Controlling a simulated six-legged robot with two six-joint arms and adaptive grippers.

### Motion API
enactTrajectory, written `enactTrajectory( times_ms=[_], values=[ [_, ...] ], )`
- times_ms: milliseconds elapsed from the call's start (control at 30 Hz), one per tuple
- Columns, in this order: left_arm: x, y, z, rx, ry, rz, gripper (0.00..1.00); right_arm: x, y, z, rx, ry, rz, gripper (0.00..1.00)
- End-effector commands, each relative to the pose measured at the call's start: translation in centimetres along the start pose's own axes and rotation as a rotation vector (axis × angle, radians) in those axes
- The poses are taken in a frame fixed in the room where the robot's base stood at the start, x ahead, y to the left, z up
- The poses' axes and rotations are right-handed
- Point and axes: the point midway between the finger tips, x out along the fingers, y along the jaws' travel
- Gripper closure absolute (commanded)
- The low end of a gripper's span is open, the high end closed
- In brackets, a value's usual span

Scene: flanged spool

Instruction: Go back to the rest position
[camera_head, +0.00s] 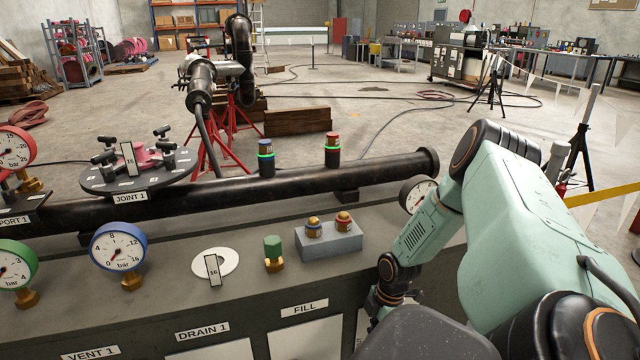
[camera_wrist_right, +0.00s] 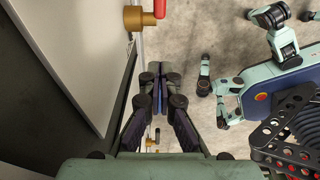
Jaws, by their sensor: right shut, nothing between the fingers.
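In the right wrist view my right gripper (camera_wrist_right: 158,88) points down beside the bench front, its two dark fingers together with nothing between them. In the head view my right arm bends over the bench's right end, and its gripper is hidden from that view. My left arm and gripper do not show in the head view. The flanged joint labelled JOINT 1 (camera_head: 138,176) sits on the black pipe at the left, with a tag marked 16 on it.
The bench (camera_head: 190,290) carries a blue gauge (camera_head: 119,246), a green-capped valve (camera_head: 273,253) and a grey block (camera_head: 330,241) with two small fittings. In the wrist view a brass valve with a red handle (camera_wrist_right: 138,17) is close to the gripper.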

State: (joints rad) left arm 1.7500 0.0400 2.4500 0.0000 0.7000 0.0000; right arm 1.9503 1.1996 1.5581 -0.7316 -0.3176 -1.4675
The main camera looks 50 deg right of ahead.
Motion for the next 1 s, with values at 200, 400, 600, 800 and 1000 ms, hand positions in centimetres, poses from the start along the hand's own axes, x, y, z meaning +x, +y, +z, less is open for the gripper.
enactTrajectory(
  times_ms=[200,400,600,800,1000],
  values=[
    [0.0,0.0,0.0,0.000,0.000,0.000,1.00,0.0,0.0,0.0,0.000,0.000,0.000,1.00],
    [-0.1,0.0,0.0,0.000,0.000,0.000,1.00,0.2,-0.2,-3.0,0.037,0.017,0.002,1.00],
    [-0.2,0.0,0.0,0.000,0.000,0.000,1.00,1.1,-3.1,-12.2,0.223,0.064,-0.014,1.00],
    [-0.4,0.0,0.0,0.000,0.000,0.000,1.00,1.8,-9.3,-19.1,0.465,0.060,-0.049,1.00],
    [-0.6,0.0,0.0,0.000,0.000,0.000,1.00,1.5,-16.8,-21.9,0.712,-0.008,-0.060,1.00]
  ],
)
